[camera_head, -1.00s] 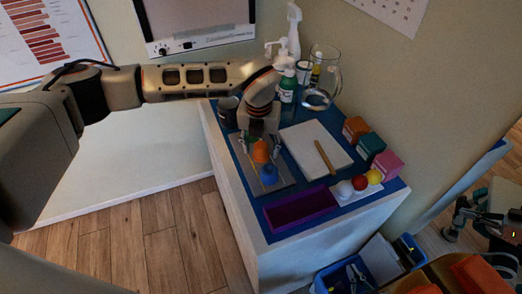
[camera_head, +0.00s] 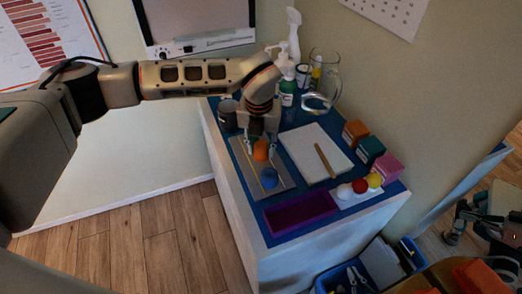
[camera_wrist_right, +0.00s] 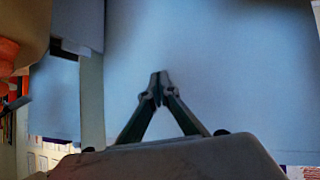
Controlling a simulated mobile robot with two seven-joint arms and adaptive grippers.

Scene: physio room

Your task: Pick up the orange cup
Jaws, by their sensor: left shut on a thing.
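The orange cup (camera_head: 261,150) is over the grey board on the table in the head view. My left gripper (camera_head: 261,147) points down with its fingers on either side of the cup, shut on it. I cannot tell whether the cup touches the board.
A dark mug (camera_head: 228,118) stands left of my left gripper. A white board (camera_head: 306,146) with a wooden stick (camera_head: 325,158) lies to the right. A purple tray (camera_head: 300,211) is in front. Bottles and a glass jug (camera_head: 322,88) stand behind; coloured blocks (camera_head: 371,148) sit at the right edge.

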